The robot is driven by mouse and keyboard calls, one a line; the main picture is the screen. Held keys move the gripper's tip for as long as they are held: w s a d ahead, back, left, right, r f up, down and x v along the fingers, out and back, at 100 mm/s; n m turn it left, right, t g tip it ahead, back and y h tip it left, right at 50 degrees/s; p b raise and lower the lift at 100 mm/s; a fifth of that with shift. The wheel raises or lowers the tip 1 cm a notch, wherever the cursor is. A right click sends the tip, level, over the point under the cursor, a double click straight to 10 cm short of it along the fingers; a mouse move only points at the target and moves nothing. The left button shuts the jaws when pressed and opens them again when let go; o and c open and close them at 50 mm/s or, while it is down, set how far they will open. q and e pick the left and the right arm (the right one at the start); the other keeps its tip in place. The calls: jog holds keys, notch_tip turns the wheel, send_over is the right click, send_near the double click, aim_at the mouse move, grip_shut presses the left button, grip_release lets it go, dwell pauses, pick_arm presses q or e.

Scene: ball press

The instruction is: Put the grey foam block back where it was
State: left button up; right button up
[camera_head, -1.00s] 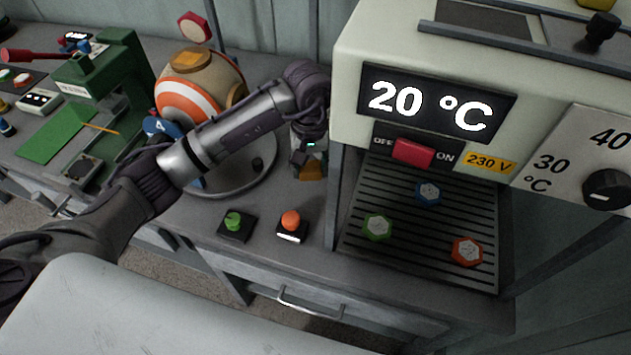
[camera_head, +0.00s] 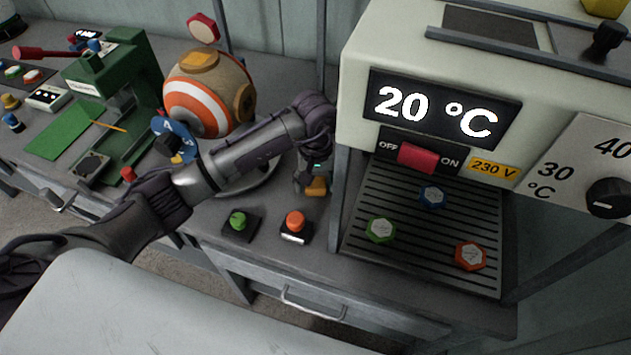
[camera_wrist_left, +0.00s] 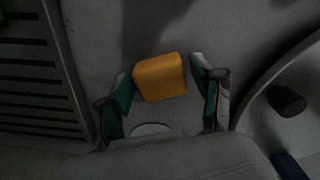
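I cannot make out a grey foam block in either view. My left gripper (camera_head: 312,180) points down at the grey bench beside the machine's left post. In the left wrist view its two teal-padded fingers (camera_wrist_left: 163,82) stand apart on either side of an orange-yellow block (camera_wrist_left: 160,78). A gap shows at the block's right side; the left finger is close to it, and contact is unclear. The block also shows in the head view (camera_head: 317,186), partly hidden by the gripper. My right gripper is not in view.
The oven-like machine (camera_head: 440,60) stands right, with hexagonal pieces on its slatted tray (camera_head: 410,265). A green button (camera_head: 237,220) and an orange button (camera_head: 295,221) sit in front of the gripper. A striped ball (camera_head: 205,95) and a green press (camera_head: 105,80) stand left.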

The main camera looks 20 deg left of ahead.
aim_at(316, 184)
pick_arm(q)
jog(key=shift+r, duration=0.1)
jog(key=shift+r+p, duration=0.2)
jog(key=shift+p, duration=0.1)
notch_tip(316, 184, up, 12)
jog(key=b, duration=0.2)
jog(key=shift+f+b, duration=0.1)
jog(key=shift+b, duration=0.2)
